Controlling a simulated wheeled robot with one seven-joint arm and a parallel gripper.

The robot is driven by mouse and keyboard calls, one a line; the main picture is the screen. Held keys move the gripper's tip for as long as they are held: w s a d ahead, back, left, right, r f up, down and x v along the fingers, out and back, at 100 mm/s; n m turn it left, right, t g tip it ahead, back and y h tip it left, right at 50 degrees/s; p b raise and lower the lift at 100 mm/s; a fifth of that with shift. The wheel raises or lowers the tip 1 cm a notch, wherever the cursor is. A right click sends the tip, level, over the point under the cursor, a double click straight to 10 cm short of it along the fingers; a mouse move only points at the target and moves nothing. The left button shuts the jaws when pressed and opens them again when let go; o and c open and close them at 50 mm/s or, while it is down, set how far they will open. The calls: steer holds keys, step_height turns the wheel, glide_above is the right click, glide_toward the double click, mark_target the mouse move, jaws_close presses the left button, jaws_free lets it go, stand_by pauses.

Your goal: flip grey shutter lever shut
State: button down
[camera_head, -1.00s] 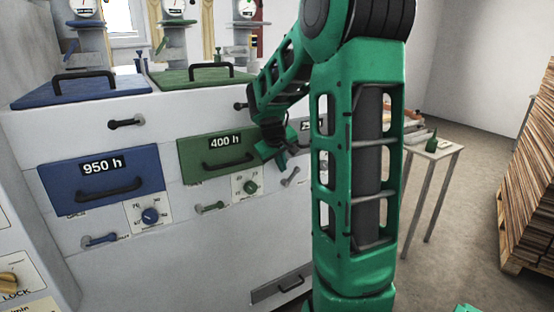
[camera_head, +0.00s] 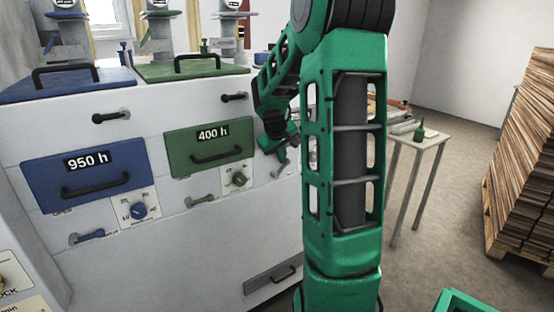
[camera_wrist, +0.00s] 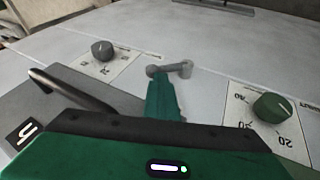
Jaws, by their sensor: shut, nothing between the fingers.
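The grey shutter lever (camera_wrist: 172,69) is a short bar on the pale machine front, near the middle of the wrist view. In the head view the grey lever (camera_head: 279,168) is partly visible, slanting, just below my gripper. My gripper (camera_wrist: 163,84) is shut with nothing between its fingers. In the wrist view its green fingertips overlap one end of the lever; I cannot tell whether they touch. In the head view my gripper (camera_head: 284,152) is small and partly lost against my arm.
A grey knob (camera_wrist: 102,50) and a green knob (camera_wrist: 272,107) flank the lever. A black door handle (camera_wrist: 70,91) lies close by. The green lever (camera_head: 201,201) and blue lever (camera_head: 86,237) are to the left. A side table (camera_head: 414,141) and stacked planks (camera_head: 520,155) stand right.

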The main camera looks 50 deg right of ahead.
steer(key=shift+s+d+f, duration=0.15)
steer(key=shift+d+f, duration=0.05)
steer(key=shift+d, duration=0.35)
steer(key=shift+s+d+f, duration=0.1)
steer(key=shift+d+f, duration=0.05)
steer(key=shift+d, duration=0.35)
steer(key=shift+a, duration=0.1)
